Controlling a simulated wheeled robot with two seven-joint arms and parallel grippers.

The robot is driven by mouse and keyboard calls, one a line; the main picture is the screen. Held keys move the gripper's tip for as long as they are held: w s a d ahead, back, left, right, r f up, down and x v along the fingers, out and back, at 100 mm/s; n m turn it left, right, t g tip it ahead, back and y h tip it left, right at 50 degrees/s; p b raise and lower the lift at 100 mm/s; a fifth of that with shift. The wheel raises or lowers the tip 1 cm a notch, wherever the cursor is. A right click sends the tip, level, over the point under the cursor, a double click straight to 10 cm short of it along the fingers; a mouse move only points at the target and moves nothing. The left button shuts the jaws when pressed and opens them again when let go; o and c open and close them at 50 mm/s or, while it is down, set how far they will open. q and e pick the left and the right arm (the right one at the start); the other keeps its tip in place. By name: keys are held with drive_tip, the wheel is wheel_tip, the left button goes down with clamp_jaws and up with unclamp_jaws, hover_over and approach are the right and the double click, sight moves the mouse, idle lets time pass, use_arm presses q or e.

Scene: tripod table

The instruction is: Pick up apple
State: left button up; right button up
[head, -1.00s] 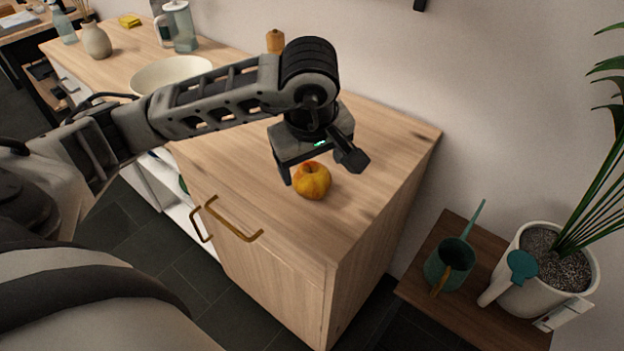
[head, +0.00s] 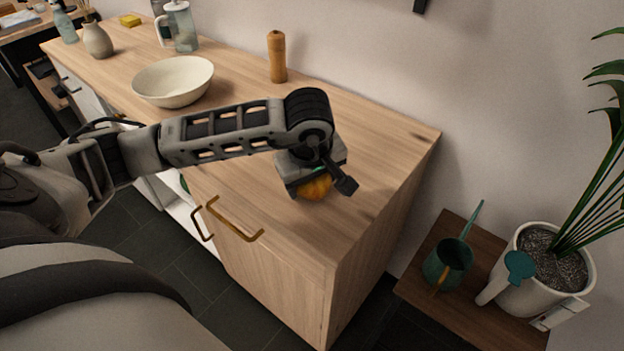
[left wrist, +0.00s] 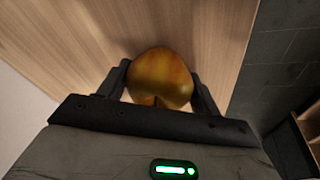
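The yellow-orange apple (head: 316,187) sits on the wooden cabinet top, partly hidden under my left gripper (head: 322,190) in the head view. In the left wrist view the apple (left wrist: 161,76) lies between the two fingers of my left gripper (left wrist: 162,80). One finger is on each side of it. The fingers stand apart by about the apple's width; whether they press on it is not clear. My right gripper is in neither view.
A cream bowl (head: 173,84) and a wooden pepper mill (head: 277,57) stand farther back on the cabinet top (head: 385,160). A vase (head: 97,40) and a glass pitcher (head: 181,27) are at the back left. A low table with a green watering can (head: 447,264) and plant pot (head: 540,290) is at right.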

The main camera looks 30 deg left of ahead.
use_arm(q)
drive_tip(key=shift+c, duration=1.1)
drive_tip(key=shift+r, duration=0.2)
